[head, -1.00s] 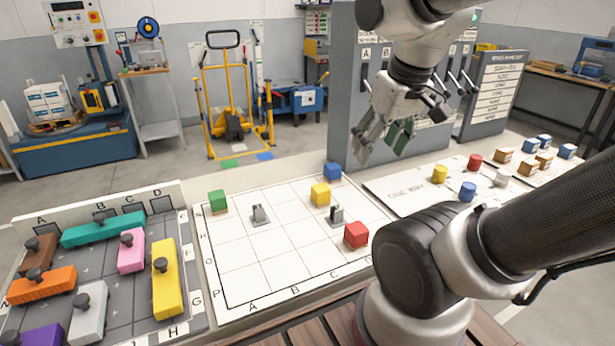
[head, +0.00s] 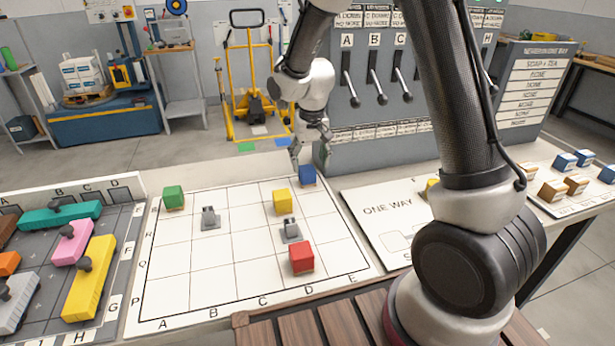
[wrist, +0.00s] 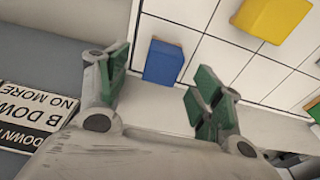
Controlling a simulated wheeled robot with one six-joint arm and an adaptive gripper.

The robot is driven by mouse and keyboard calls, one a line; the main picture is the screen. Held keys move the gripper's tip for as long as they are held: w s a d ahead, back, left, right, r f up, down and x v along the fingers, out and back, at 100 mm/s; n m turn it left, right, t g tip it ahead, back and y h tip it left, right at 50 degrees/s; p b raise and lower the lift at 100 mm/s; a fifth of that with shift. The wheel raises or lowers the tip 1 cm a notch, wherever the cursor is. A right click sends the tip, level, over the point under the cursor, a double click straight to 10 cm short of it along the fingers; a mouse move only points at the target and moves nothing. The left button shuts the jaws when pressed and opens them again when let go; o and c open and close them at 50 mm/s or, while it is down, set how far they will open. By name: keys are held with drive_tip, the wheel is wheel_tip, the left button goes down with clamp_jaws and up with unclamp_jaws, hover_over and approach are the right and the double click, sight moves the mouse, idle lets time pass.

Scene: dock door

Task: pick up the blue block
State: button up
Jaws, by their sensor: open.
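The blue block (head: 307,175) sits at the far right corner of the white lettered grid board (head: 190,285). In the wrist view the blue block (wrist: 163,62) lies just past my fingertips, in line with the gap between them. My gripper (head: 310,155) is open and empty, at the far edge of the board, close to the blue block. In the wrist view its green-padded fingers (wrist: 160,85) stand apart on either side of the gap. I cannot tell the exact height of the fingertips above the board.
A yellow block (head: 283,201), a red block (head: 302,257) and a green block (head: 173,197) stand on the board, with two grey metal pieces (head: 209,218) (head: 290,231). A grey panel with levers (head: 350,90) rises close behind the blue block.

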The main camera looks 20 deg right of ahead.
sight(307, 169)
drive_tip(key=f, duration=0.4)
drive_tip(key=w+f, duration=0.1)
drive_tip(key=f, duration=0.1)
drive_tip(key=shift+a+f, duration=0.1)
drive_tip(key=shift+a, duration=0.1)
drive_tip(key=c, duration=1.1)
